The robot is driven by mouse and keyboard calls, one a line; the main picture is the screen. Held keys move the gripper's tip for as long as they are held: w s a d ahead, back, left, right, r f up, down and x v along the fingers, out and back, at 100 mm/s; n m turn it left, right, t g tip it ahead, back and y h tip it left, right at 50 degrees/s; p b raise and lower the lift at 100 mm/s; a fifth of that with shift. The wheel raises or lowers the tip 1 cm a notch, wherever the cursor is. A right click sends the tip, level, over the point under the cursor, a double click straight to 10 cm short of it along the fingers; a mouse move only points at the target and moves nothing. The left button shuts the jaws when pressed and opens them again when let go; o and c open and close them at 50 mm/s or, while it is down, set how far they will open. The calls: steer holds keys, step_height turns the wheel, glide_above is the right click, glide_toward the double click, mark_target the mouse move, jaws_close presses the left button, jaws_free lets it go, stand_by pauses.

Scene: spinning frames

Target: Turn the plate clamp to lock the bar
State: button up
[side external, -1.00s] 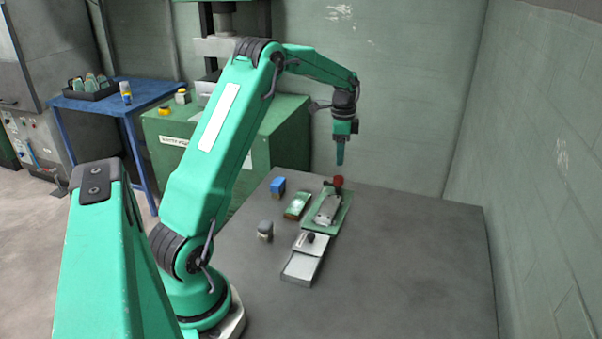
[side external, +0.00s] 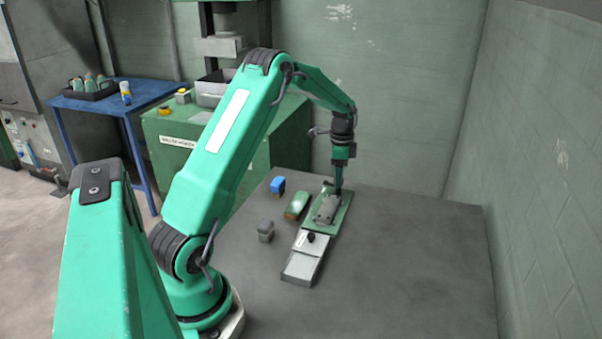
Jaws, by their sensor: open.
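The plate clamp fixture is a green base plate (side external: 343,219) on the grey table, with a grey metal plate (side external: 326,209) on top. A light metal bar (side external: 301,266) lies in line with it toward the front, with a small black knob (side external: 311,237) near its upper end. My gripper (side external: 338,191) points straight down at the far end of the green base. Its fingers are over the place of the red knob, which is now hidden behind or between them. The gripper is open; whether it touches the knob is too small to tell.
Left of the fixture stand a green block (side external: 297,205), a blue block (side external: 277,185) and a grey object (side external: 265,230). The table (side external: 420,260) is clear to the right, up to the green wall (side external: 540,150). A green cabinet (side external: 215,150) stands behind.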

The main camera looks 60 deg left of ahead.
steer(key=shift+f, duration=0.15)
steer(key=c, duration=1)
steer(key=shift+o, duration=0.2)
